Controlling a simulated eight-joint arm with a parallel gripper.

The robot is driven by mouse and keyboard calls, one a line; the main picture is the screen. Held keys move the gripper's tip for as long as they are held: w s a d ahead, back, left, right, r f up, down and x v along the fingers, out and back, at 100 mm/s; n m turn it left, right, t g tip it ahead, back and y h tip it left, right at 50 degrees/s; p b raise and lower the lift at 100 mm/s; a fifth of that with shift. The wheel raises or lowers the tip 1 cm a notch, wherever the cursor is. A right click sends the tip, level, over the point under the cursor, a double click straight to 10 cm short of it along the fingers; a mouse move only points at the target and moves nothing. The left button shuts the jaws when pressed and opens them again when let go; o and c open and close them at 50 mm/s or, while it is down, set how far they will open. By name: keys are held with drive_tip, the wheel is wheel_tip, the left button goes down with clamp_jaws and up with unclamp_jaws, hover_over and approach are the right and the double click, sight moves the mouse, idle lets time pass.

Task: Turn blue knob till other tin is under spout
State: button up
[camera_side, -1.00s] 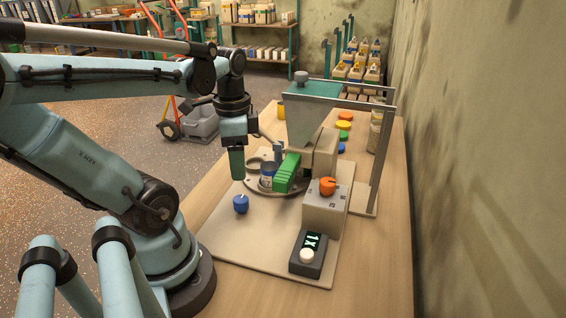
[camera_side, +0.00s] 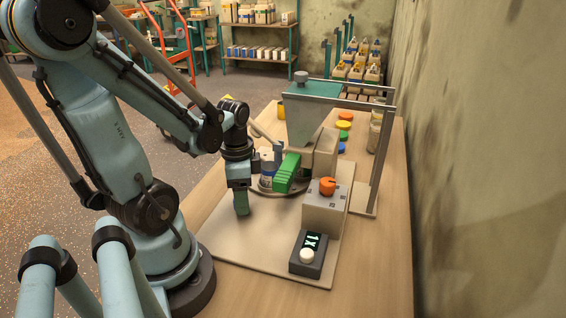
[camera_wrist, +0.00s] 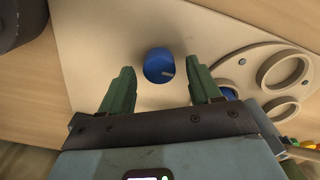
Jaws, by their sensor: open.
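The blue knob (camera_wrist: 158,66) lies between and just ahead of the two green fingers of my gripper (camera_wrist: 158,88) in the wrist view. The fingers are apart and do not visibly touch it. In the side view my gripper (camera_side: 242,204) points down over the board and hides the knob. The green piece (camera_side: 285,173) in front of the hopper hides the spout area.
An orange knob (camera_side: 327,186) tops a grey box on the board's right. A dark display box (camera_side: 308,254) reading "1x" with a white button stands at the front. Colored lids (camera_side: 344,125) lie behind the hopper. A metal frame (camera_side: 380,160) stands right.

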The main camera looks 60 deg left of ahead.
drive_tip(key=shift+f, duration=0.35)
drive_tip(key=shift+c, duration=0.2)
drive_tip(key=c, duration=1)
